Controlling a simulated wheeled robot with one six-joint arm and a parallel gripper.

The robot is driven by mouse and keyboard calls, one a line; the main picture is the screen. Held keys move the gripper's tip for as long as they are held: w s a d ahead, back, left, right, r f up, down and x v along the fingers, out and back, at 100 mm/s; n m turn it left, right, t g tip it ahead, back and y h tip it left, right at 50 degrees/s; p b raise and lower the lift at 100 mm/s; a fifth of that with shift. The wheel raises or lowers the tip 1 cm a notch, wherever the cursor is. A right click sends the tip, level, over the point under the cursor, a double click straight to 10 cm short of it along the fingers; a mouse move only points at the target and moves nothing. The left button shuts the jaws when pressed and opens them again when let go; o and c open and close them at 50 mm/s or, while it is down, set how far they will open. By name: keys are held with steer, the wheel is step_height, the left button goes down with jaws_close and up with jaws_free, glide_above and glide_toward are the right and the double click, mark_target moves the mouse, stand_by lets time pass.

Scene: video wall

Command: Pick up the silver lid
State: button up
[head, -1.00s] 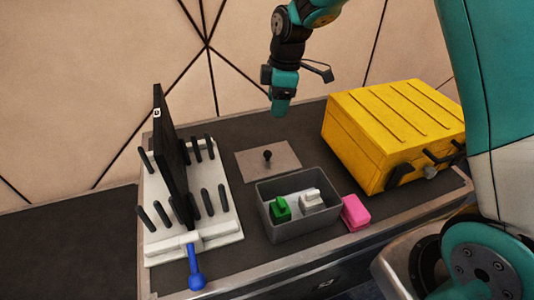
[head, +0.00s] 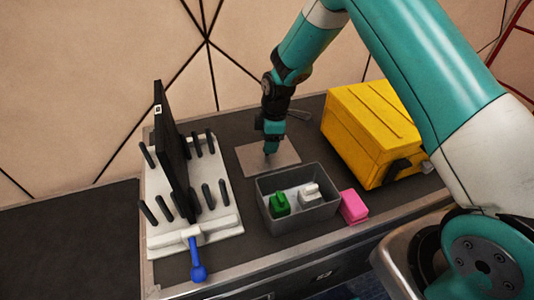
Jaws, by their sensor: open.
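The silver lid (head: 286,157) is a flat grey-brown plate lying on the dark bench top, behind the grey bin. Its small dark knob is hidden behind my gripper. My gripper (head: 270,152) is open and points down over the middle of the lid, with its fingertips at about where the knob stands. I cannot tell whether the fingers are around the knob or touching it.
A grey bin (head: 270,220) holding a green block (head: 279,204) and a white block (head: 310,195) stands in front. A pink block (head: 354,207) is at its right. A yellow case (head: 368,130) stands right. A white rack (head: 218,216) with a black panel (head: 172,150) stands left.

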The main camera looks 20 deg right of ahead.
mark_target(253, 161)
steer(key=f, duration=0.3)
steer(key=shift+a+f, duration=0.15)
steer(key=shift+a, duration=0.15)
steer(key=shift+c, duration=0.4)
steer(key=c, duration=0.9)
jaws_close()
